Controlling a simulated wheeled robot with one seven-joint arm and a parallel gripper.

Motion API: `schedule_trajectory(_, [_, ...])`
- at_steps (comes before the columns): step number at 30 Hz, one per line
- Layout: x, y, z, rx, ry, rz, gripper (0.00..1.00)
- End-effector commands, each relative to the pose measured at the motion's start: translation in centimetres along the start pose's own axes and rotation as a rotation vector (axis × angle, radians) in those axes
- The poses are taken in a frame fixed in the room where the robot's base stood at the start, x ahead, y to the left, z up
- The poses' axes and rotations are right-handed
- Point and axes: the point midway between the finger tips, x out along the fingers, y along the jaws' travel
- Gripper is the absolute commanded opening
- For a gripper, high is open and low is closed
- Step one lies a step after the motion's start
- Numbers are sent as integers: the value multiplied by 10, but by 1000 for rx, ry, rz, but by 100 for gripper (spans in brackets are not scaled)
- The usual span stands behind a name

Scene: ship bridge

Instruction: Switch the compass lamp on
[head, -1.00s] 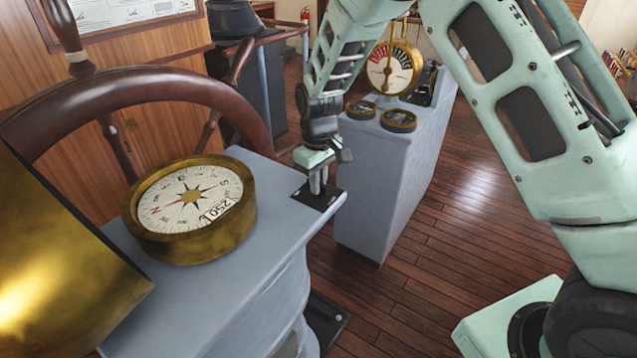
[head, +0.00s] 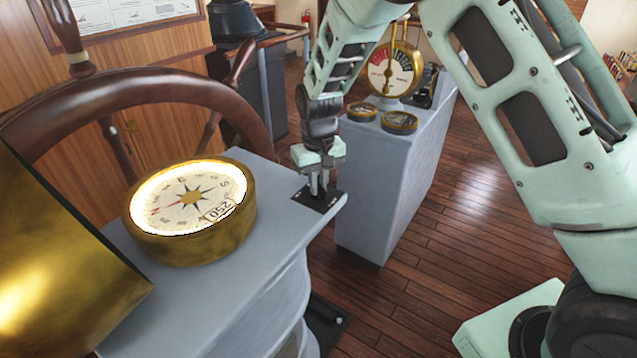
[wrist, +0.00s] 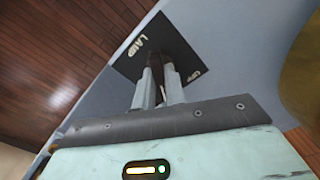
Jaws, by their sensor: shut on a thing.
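The brass compass (head: 191,199) sits on the grey binnacle top, and its dial is lit with a bright glow around the rim. The black lamp switch plate (head: 321,200) lies at the right corner of that top. In the wrist view the plate (wrist: 138,59) reads "LAMP" and "OFF". My gripper (head: 318,190) points down at the plate and is shut on the switch lever (wrist: 165,77), which shows dark between the two fingers. The fingers hide most of the lever.
A wooden steering wheel (head: 140,88) stands behind the compass. A brass box-like housing (head: 60,270) fills the near left. A grey console (head: 385,190) with gauges and a brass telegraph (head: 393,70) stands beyond my gripper. Wooden floor (head: 470,215) is open to the right.

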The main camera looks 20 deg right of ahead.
Motion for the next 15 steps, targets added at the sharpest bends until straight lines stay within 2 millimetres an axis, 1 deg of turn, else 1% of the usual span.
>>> schedule_trajectory(6, [-1, 0, -1, 2, 4, -1, 0])
schedule_trajectory(7, [-1, 0, -1, 2, 4, -1, 17])
schedule_trajectory(9, [-1, 0, -1, 2, 4, -1, 34])
schedule_trajectory(15, [-1, 0, -1, 1, 2, 0, 34])
